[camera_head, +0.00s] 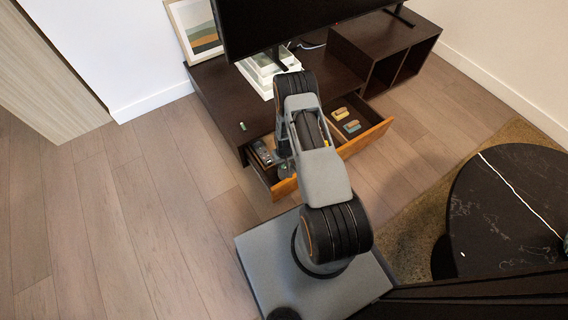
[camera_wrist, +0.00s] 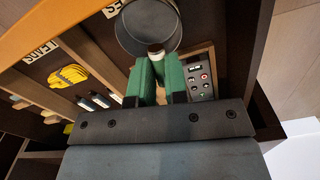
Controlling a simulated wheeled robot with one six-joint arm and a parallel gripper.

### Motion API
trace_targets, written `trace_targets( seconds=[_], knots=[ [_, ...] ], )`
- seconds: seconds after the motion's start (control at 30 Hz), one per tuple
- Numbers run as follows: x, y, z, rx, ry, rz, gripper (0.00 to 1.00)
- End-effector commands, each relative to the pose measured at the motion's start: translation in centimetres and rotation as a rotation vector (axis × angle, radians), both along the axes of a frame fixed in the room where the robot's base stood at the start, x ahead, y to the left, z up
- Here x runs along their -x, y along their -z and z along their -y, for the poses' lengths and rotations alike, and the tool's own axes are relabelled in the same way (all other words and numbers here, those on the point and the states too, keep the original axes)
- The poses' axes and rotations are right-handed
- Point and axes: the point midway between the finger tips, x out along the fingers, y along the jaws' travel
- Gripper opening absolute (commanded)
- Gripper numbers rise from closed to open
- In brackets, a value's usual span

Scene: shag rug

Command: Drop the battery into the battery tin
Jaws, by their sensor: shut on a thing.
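My gripper (camera_wrist: 160,72) shows in the wrist view with its two green fingers shut on the battery (camera_wrist: 156,49). Only the battery's pale and brown end shows between the fingertips; the rest is hidden by them. The battery tin (camera_wrist: 122,33), a round grey open can, is just beyond the fingertips in the drawer. The battery's end overlaps the tin's near rim in the picture; I cannot tell its height above it. In the head view my arm hides most of the gripper and the tin.
The open drawer (camera_head: 376,138) has an orange-brown front and holds a yellow cable coil (camera_wrist: 68,76), labelled compartments and a dark remote (camera_wrist: 201,76). A black round table (camera_head: 510,210) stands at right. Floor at left is clear.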

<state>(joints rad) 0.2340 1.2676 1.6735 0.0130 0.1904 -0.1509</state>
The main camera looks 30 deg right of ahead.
Motion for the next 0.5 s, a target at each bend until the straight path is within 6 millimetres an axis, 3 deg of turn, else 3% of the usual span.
trace_targets(
  seconds=[0.5],
  knots=[
    [0.32,0.49,-0.03,0.001,0.0,-0.001,0.0]
  ],
)
